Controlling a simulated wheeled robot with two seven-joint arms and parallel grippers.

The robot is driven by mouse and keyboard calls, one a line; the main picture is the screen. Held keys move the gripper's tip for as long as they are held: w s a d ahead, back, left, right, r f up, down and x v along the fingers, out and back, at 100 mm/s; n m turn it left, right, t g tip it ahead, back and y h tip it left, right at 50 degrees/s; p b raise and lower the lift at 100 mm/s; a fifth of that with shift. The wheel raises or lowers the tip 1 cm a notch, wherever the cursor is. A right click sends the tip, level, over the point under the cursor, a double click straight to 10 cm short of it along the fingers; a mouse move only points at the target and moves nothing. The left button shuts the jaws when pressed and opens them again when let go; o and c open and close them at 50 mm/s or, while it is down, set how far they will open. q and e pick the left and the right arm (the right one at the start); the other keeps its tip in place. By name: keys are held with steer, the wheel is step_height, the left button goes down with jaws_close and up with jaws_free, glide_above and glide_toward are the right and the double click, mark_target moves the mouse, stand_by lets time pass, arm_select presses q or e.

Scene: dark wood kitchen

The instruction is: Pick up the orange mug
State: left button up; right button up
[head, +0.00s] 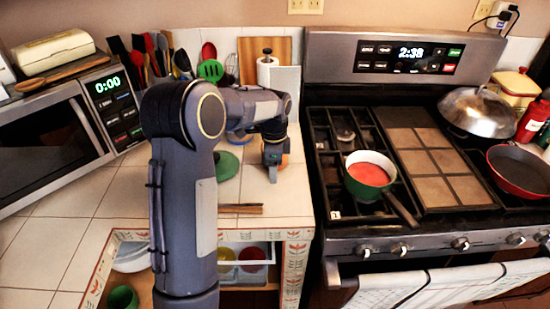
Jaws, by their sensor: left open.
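A small orange patch, which looks like part of the orange mug (285,160), shows just behind and beside my left gripper (272,172) on the tiled counter. Most of the mug is hidden by the gripper and wrist. My left gripper is open and points down at the mug's near side. I cannot tell whether the fingers touch it or are around it. My right gripper is not in view.
A green lid-like item (227,165) lies left of the gripper, partly behind my arm. Wooden chopsticks (240,209) lie near the counter's front edge. The stove with a green pan (370,174) is to the right; a microwave (50,135) is to the left.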

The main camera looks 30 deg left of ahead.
arm_select(q)
steer(key=c, duration=1.2)
steer(key=shift+r, duration=0.2)
